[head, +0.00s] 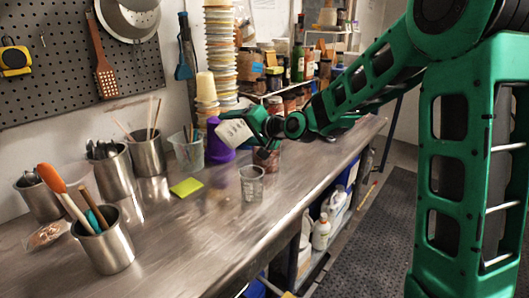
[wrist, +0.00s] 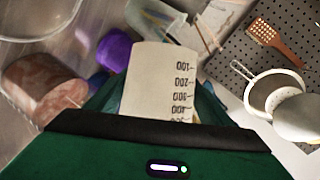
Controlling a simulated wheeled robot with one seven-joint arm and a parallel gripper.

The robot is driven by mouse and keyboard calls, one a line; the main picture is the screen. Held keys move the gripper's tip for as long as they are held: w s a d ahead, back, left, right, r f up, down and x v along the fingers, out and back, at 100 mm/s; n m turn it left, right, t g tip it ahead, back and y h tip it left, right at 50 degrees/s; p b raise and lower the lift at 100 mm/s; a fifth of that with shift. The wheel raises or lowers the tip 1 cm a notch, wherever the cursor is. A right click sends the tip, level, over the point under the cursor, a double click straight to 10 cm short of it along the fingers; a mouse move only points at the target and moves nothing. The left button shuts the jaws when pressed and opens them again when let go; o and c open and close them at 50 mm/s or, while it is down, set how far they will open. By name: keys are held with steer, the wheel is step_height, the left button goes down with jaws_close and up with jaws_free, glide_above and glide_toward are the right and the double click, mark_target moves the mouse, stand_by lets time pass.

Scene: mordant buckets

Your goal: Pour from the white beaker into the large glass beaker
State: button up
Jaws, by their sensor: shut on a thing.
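My gripper (head: 256,124) is shut on the white beaker (head: 235,132) and holds it above the bench, left of my wrist. The white beaker is tilted. In the wrist view the white beaker (wrist: 160,80) shows dark scale marks, and its lower part is hidden behind my gripper (wrist: 158,112). A clear glass beaker (head: 252,184) stands upright on the bench, below and a little right of the white beaker and apart from it. A large clear rim (wrist: 40,35) fills the upper left of the wrist view. I cannot see what the white beaker holds.
A brown jar (head: 266,158) stands behind the glass beaker. A purple object (head: 218,150) and a clear container with sticks (head: 188,150) stand to the left. A yellow-green pad (head: 186,187) lies nearby. Metal cups with tools (head: 106,245) stand at left. The bench front is clear.

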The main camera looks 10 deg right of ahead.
mark_target(233, 145)
steer(key=shift+s+a+f+n+h, duration=0.1)
steer(key=shift+a+f+n+h, duration=0.1)
steer(key=shift+f+n, duration=0.35)
steer(key=shift+s+a+f+n+h, duration=0.1)
steer(key=shift+a+f+n+h, duration=0.1)
steer(key=shift+f+n, duration=0.35)
steer(key=shift+w+d+f+n+h, duration=0.15)
steer(key=shift+f+n+h, duration=0.1)
steer(key=shift+n+h, duration=0.15)
steer(key=shift+d, duration=0.1)
steer(key=shift+n+b, duration=0.4)
steer(key=shift+b, duration=0.35)
steer(key=f, duration=0.1)
steer(key=f+b, duration=0.1)
steer(key=a+n+h, duration=0.1)
steer(key=shift+s+f+t, duration=0.25)
steer(key=shift+f+t, duration=0.05)
steer(key=shift+f, duration=0.1)
steer(key=shift+s+a+f+n+t+h+b, duration=0.15)
steer(key=shift+a+f+n+t+h+b, duration=0.3)
steer(key=shift+n+b, duration=0.65)
steer(key=shift+s+a+f+n+t+h+b, duration=0.2)
steer(key=shift+a+f+n+h+b, duration=0.3)
steer(key=shift+n+b, duration=0.6)
